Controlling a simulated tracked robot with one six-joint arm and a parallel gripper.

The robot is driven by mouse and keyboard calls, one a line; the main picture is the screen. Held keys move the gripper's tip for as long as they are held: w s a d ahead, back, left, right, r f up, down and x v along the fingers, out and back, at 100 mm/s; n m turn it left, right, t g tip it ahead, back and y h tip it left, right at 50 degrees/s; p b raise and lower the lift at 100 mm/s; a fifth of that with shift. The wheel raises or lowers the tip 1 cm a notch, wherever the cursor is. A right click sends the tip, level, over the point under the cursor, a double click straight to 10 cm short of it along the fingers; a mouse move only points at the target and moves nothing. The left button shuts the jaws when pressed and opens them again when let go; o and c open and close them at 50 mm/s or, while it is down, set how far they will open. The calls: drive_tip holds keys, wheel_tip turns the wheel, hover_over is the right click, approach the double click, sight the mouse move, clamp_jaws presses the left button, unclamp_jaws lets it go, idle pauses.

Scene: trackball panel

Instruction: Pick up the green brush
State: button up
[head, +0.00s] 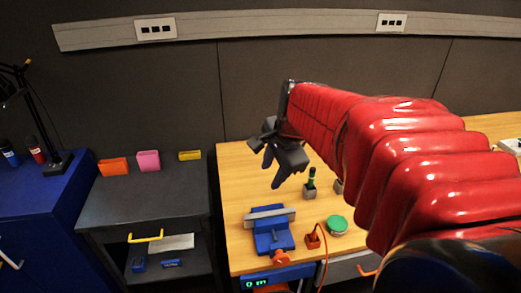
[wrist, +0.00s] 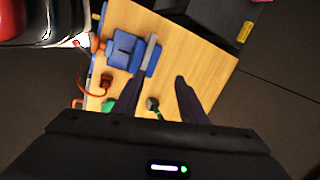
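The green brush (head: 312,177) stands upright in a small grey block (head: 309,192) on the wooden table. In the wrist view a bit of the green brush (wrist: 158,114) shows beside the grey block (wrist: 152,102), between my fingers; its lower part in that view is hidden by my gripper body. My gripper (head: 273,171) hangs over the table to the left of the brush in the head view, with its fingers spread. In the wrist view my gripper (wrist: 158,82) is open, with nothing held between the fingers.
A blue vise (head: 271,238) stands at the table's front left. A green round tin (head: 337,224) and an orange-red block with a cable (head: 313,241) are near the brush. A dark cabinet (head: 150,190) with colored bins stands left, across a gap.

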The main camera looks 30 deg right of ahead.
drive_tip(key=w+d+f+m, duration=0.3)
drive_tip(key=w+d+m, duration=0.1)
drive_tip(key=d+m, duration=0.6)
drive_tip(key=m, duration=0.7)
approach(314, 175)
drive_tip(key=shift+s+d+r, duration=0.2)
drive_tip(key=shift+r, duration=0.4)
drive_tip(key=shift+x, duration=4.3)
drive_tip(key=shift+a, duration=0.1)
drive_tip(key=shift+x, duration=2.6)
